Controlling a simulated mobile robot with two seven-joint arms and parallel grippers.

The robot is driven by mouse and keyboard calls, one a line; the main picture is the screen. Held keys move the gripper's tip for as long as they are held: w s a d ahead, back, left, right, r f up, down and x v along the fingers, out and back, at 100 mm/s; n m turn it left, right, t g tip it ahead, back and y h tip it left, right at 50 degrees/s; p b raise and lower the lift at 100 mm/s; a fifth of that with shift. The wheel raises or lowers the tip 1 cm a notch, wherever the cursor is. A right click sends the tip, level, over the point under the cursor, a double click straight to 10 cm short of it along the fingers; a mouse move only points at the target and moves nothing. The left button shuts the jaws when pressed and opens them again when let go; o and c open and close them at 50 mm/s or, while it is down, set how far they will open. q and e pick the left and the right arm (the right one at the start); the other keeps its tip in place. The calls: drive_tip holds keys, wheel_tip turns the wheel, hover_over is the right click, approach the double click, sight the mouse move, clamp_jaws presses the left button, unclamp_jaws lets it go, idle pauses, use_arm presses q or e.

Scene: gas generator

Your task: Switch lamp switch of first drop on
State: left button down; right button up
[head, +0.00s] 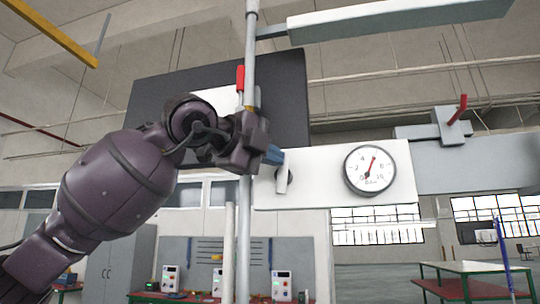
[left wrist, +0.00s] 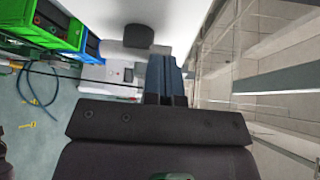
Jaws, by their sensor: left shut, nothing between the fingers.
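A white panel (head: 325,165) carries a small white switch (head: 283,178) at its left and a round gauge (head: 369,169) at its right. The switch's handle hangs down. My left gripper (head: 275,155) comes in from the left, with its blue fingers shut and empty, at the panel's left part just above the switch. I cannot tell whether the fingertips touch it. In the left wrist view the shut fingers (left wrist: 165,77) point at a white surface with a dark rounded part (left wrist: 138,36) beside them. My right gripper is not in view.
A vertical grey pipe (head: 250,60) passes by my left wrist, with a red handle (head: 240,78) on it. A dark board (head: 285,95) stands behind. A red lever (head: 457,110) sits at the right. Green and blue crates (left wrist: 45,28) show in the left wrist view.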

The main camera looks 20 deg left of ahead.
use_arm(q)
drive_tip(key=d+m+y, duration=0.1)
drive_tip(key=m, duration=0.1)
drive_tip(key=d+m+g+y+p, duration=0.1)
drive_tip(key=m+y, duration=0.1)
drive_tip(key=d+m+g+y+p, duration=0.1)
drive_tip(key=y, duration=0.1)
drive_tip(key=shift+m, duration=0.4)
idle(0.4)
drive_tip(key=shift+r+p, duration=0.5)
drive_tip(key=shift+r, duration=0.2)
drive_tip(key=shift+a, duration=0.1)
